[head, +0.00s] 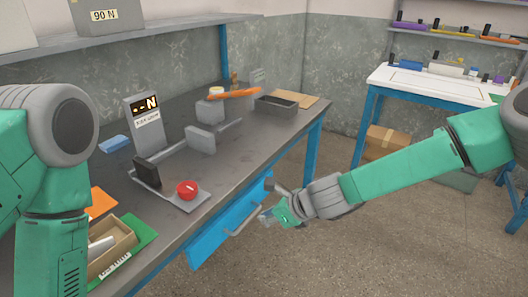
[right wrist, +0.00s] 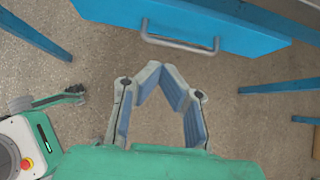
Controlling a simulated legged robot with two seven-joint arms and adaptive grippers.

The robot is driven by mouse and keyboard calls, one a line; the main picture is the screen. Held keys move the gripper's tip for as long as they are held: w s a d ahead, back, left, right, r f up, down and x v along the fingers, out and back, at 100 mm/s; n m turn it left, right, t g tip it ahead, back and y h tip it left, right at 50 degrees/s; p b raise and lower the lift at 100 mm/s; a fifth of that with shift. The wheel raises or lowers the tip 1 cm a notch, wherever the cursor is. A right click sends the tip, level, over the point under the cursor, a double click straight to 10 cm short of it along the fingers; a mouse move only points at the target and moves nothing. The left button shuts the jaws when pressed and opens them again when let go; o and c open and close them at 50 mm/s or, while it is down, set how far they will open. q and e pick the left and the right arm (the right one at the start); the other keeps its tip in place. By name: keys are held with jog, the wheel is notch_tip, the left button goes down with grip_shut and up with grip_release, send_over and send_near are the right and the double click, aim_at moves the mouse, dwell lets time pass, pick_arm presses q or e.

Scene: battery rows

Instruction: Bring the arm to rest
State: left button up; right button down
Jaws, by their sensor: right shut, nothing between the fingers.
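My right arm reaches in from the right in the head view. Its gripper (head: 268,214) is beside the bench's blue drawer, close to the drawer's grey handle (head: 243,221). In the right wrist view the gripper's fingertips (right wrist: 161,70) meet and nothing is between them. The handle (right wrist: 180,44) lies just beyond the tips, and I see no contact with it. My left arm (head: 50,190) stands at the left edge of the head view; its gripper is out of the picture.
The grey workbench (head: 105,185) carries a test stand (head: 147,125) with a display, a red button (head: 187,188), a wooden box (head: 112,250) and a grey bin (head: 276,106). The blue drawer (head: 212,240) hangs under its front edge. Open floor (head: 330,255) lies right of the bench.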

jog(key=s+d+f+n+g+h, duration=0.1)
jog(key=s+d+f+n+h, duration=0.1)
jog(key=s+d+f+n, duration=0.55)
jog(key=s+d+f+n+g+h, duration=0.2)
jog(key=s+d+f+n, duration=0.15)
jog(key=s+f, duration=0.45)
jog(key=s+d+r+n+g+h, duration=0.1)
jog(key=s+d+n+h, duration=0.2)
jog(key=s+d+n, duration=1.1)
jog(key=s+d, duration=0.3)
jog(key=s, duration=0.2)
jog(key=shift+s+r, duration=0.35)
jog(key=shift+s, duration=0.05)
jog(key=shift+a, duration=0.1)
